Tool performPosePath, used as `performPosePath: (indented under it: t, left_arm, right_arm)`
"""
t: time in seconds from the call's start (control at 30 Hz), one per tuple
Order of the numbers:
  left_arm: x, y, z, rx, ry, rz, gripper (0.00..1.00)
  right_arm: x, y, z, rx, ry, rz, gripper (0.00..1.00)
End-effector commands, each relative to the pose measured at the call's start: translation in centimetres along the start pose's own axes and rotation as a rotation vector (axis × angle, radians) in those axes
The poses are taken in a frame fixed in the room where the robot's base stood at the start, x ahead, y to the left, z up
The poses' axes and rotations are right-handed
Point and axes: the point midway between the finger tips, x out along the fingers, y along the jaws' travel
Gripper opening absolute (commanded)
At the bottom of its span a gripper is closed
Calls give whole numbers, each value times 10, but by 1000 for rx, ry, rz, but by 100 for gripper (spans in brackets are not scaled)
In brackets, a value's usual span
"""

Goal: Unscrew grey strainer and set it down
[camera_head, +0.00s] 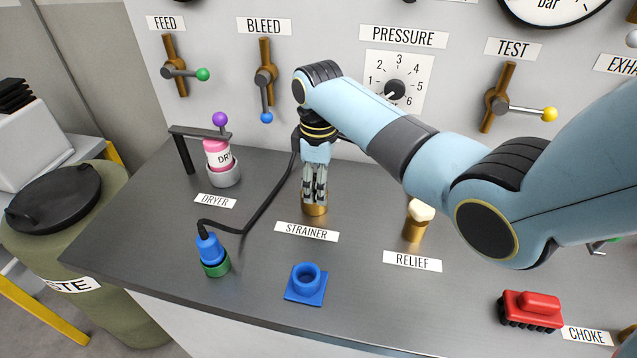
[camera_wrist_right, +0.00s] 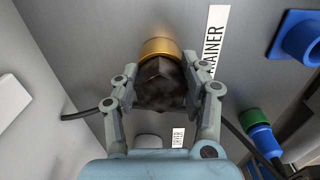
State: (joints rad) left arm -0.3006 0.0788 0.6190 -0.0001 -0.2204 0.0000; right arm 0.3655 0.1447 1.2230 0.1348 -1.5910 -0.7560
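The grey strainer (camera_wrist_right: 160,84) is a dark, faceted knob on a brass fitting (camera_wrist_right: 160,47), seen in the right wrist view. In the head view the brass fitting (camera_head: 314,210) stands on the bench behind the STRAINER label (camera_head: 306,231), and my fingers mostly hide the knob. My right gripper (camera_head: 315,190) points down over it. In the right wrist view its fingers (camera_wrist_right: 165,80) lie along both sides of the knob and appear to press on it. The strainer sits on the fitting; whether its thread is engaged cannot be told. My left gripper is not in view.
A blue square-based socket (camera_head: 306,284) stands in front of the strainer. A blue-and-green plug (camera_head: 212,254) with a black cable stands front left. The dryer (camera_head: 220,160) is left, the relief valve (camera_head: 418,220) right, and a red block (camera_head: 530,310) far right. Valve levers line the panel behind.

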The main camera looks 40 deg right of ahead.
Motion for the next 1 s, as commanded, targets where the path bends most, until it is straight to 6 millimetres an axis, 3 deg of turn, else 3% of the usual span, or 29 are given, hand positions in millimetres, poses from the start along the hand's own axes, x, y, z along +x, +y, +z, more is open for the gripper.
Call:
performPosePath:
  t: [0.03, 0.23, 0.47, 1.0]
  left_arm:
    - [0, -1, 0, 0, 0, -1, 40]
    - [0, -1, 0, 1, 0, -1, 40]
    - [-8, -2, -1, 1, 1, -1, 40]
    - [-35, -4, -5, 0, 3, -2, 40]
  right_arm:
    - [0, 0, 0, 0, 0, -1, 35]
    - [0, 0, 0, 0, 0, -1, 10]
    - [-2, -1, 0, -103, -2, -3, 10]
    - [-2, -3, 1, -743, -1, -10, 10]
